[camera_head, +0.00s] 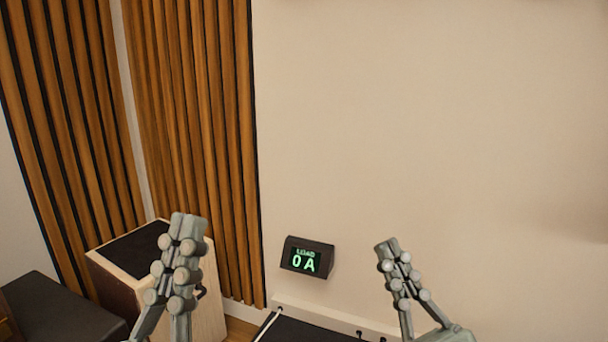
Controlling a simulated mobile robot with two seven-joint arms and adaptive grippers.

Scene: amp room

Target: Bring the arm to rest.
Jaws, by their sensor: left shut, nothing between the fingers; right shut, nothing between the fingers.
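My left gripper (187,222) is raised in the lower left of the head view, fingers pointing up, shut and empty. It overlaps a wooden box behind it in the picture. My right gripper (386,246) is raised right of centre, tilted a little to the left, also shut and empty. It stands in front of the bare wall. Neither gripper is seen touching anything. Only the end parts of both arms show; the rest is below the frame.
A wooden box (120,262) with a dark top stands by wooden slat panels (200,120). A dark surface (300,330) is at the bottom, a dark box (60,310) lower left.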

